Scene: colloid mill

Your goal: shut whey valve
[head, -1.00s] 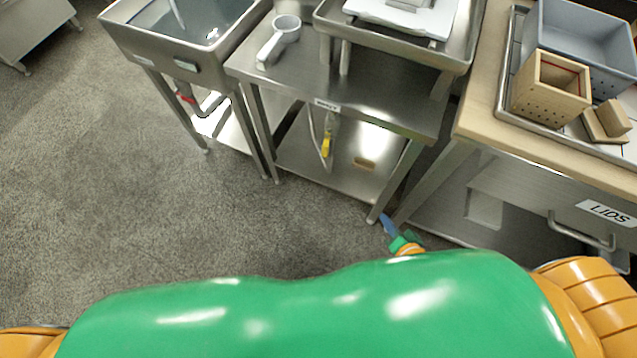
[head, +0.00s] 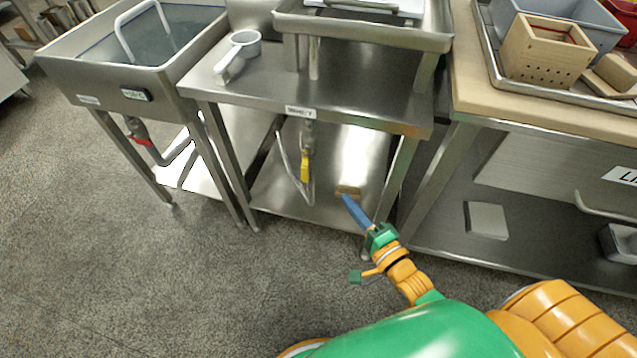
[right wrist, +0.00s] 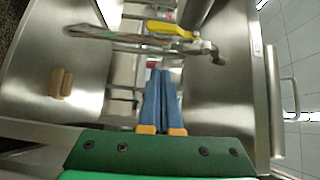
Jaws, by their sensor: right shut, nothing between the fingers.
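The whey valve has a yellow lever (head: 305,168) that hangs downward below the front edge of the middle steel table, under a small label plate (head: 300,111). The lever looks in line with its drain pipe. In the right wrist view the yellow lever (right wrist: 170,29) and its metal valve body lie beyond the fingertips. My right gripper (head: 349,200) has its blue fingers together and empty, low and to the right of the lever, apart from it. The shut fingers also show in the right wrist view (right wrist: 160,74). My left gripper is out of view.
A thin hose or tube (head: 287,165) hangs beside the valve. A brown block (head: 347,190) lies on the lower shelf (head: 270,195). Table legs stand on both sides of the opening. A red-handled valve (head: 139,138) is under the left vat. The grey floor in front is clear.

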